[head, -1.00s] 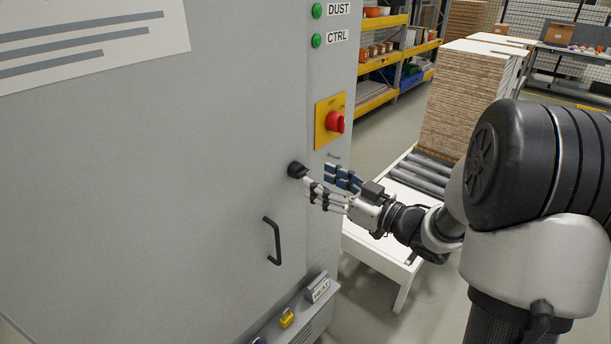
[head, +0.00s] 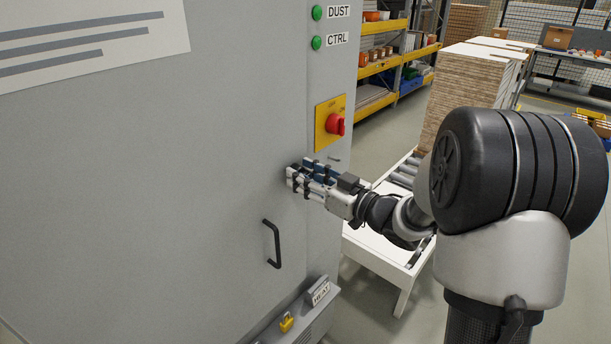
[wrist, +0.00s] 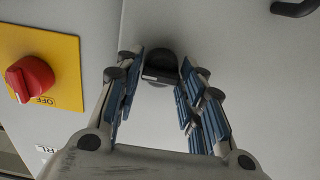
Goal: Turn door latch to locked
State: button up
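The door latch is a round black knob (wrist: 160,68) on the grey cabinet door (head: 150,190). In the wrist view it sits between my two fingertips, with a small gap visible on each side. My gripper (wrist: 158,80) is open, its blue-padded fingers on either side of the knob. In the head view my gripper (head: 302,177) is at the door's right edge and hides the latch. I cannot tell whether the fingers touch the knob.
A red rotary switch on a yellow plate (head: 330,122) is just above my gripper. A black door handle (head: 274,243) is below it. A white-framed roller table (head: 385,255) stands to the right, with stacked boards (head: 468,90) behind.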

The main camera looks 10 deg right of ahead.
jog(key=c, duration=0.6)
jog(key=n+b, duration=0.5)
jog(key=n, duration=0.4)
jog(key=n+b, duration=0.6)
jog(key=n, duration=0.3)
jog(key=shift+s+a+f+b, duration=0.1)
jog(key=shift+a+f+b, duration=0.1)
jog(key=shift+b, duration=0.1)
dwell(0.5)
jog(key=o, duration=1.1)
